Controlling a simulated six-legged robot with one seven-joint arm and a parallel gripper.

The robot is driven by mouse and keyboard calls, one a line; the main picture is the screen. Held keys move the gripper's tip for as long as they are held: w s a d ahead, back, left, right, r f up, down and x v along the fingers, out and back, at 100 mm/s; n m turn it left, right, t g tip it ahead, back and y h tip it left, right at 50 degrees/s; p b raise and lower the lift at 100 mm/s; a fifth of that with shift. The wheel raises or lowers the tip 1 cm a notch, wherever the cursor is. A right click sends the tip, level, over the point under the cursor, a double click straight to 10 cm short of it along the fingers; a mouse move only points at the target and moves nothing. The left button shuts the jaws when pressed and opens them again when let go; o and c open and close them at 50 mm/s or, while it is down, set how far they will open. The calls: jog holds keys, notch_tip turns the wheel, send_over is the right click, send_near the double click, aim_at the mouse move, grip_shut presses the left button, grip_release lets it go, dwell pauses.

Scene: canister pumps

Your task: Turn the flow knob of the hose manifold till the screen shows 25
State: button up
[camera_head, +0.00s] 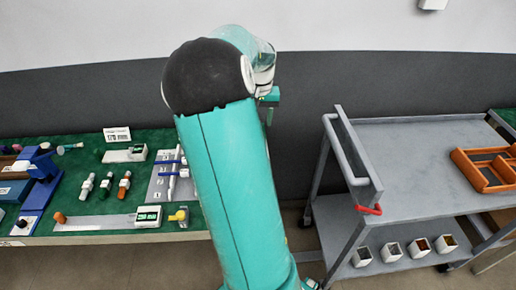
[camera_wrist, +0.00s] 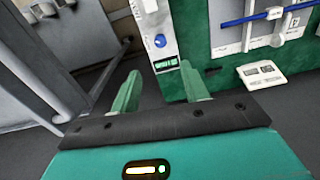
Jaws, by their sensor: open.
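In the wrist view, a narrow white panel carries a blue knob (camera_wrist: 160,41) and, below it, a small lit green screen (camera_wrist: 165,64). The screen's figures are too small to read surely. I take this panel to be the hose manifold (camera_wrist: 167,84), but cannot be sure. My gripper (camera_wrist: 160,92) is open and empty. Its two green fingers point toward the panel's near end, apart from the knob; the right finger appears close beside the panel's lower end. In the head view my arm covers the middle, and I cannot make out the knob there.
A grey plate with white fittings and a blue rod (camera_wrist: 262,16) lies right of the panel. The green bench (camera_head: 90,187) holds several devices, including one with a lit screen (camera_head: 148,214) and a yellow knob (camera_head: 178,215). A grey cart (camera_head: 420,150) with an orange tray (camera_head: 487,175) stands right.

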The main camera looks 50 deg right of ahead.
notch_tip(320, 180, down, 14)
jog(key=shift+w+a+r, duration=0.1)
jog(key=shift+a+r, duration=0.05)
jog(key=shift+r, duration=0.1)
jog(key=shift+c, duration=0.3)
grip_shut()
